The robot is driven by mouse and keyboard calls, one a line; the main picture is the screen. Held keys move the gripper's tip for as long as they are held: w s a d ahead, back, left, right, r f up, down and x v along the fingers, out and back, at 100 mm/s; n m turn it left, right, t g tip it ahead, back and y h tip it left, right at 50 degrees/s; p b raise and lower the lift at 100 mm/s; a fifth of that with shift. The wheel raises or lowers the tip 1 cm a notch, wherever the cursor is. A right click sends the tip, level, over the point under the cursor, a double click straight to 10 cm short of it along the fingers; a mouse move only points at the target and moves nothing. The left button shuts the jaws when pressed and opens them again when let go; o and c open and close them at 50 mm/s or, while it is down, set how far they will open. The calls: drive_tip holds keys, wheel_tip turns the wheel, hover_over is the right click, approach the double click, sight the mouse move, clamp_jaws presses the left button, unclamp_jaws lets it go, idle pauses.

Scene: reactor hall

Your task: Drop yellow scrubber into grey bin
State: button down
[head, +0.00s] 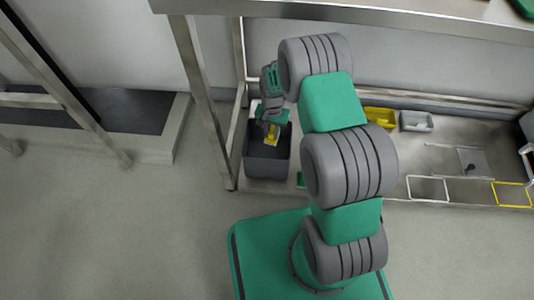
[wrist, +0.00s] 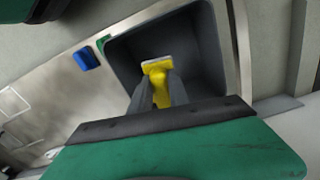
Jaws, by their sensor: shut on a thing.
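The yellow scrubber (wrist: 158,82) has a yellow handle and a pale head edge. My gripper (wrist: 160,92) is shut on it, with one grey finger on each side. In the head view my gripper (head: 270,124) holds the yellow scrubber (head: 272,137) over the grey bin (head: 267,168). The bin is a dark grey open box on the lower shelf. In the wrist view the open grey bin (wrist: 212,50) surrounds the scrubber in the picture. I cannot tell how far the scrubber is above the bin floor.
A yellow container (head: 380,117) and a light grey tray (head: 416,121) sit further right on the metal shelf. A blue item (wrist: 87,58) lies beside the bin. A metal table leg (head: 207,100) stands just left of the bin, and a tabletop (head: 400,17) spans above.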

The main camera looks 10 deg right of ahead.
wheel_tip(320, 180, down, 2)
drive_tip(key=shift+f+b, duration=0.1)
drive_tip(key=shift+b, duration=0.3)
drive_tip(key=c, duration=1.2)
unclamp_jaws()
drive_tip(key=shift+o, duration=0.2)
wheel_tip(320, 180, up, 8)
drive_tip(key=p, duration=0.3)
drive_tip(key=shift+s, duration=0.1)
